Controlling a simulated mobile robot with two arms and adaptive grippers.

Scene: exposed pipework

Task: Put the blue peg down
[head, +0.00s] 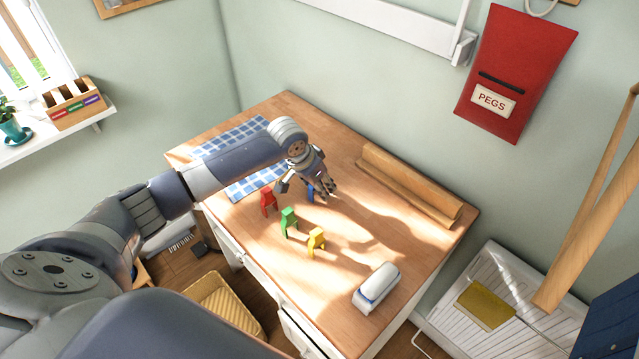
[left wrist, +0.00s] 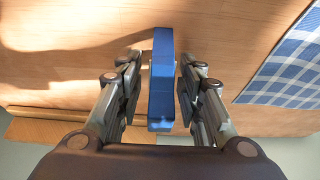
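The blue peg (head: 311,192) is at the table, partly hidden by my left gripper (head: 308,188) in the head view. In the left wrist view the blue peg (left wrist: 162,80) lies between the two fingers of my left gripper (left wrist: 160,85). A narrow gap shows between the peg and each finger, so the gripper looks open around it. The peg's foot is hard to see, so I cannot tell if it touches the table. A red peg (head: 268,202), a green peg (head: 289,221) and a yellow peg (head: 316,241) stand nearby. My right gripper is not in view.
The wooden table (head: 350,220) has a blue checked cloth (head: 255,184) at its left and a wooden ledge (head: 408,186) along the back. A white-and-blue object (head: 377,286) lies near the right corner. A red PEGS bag (head: 515,75) hangs on the wall.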

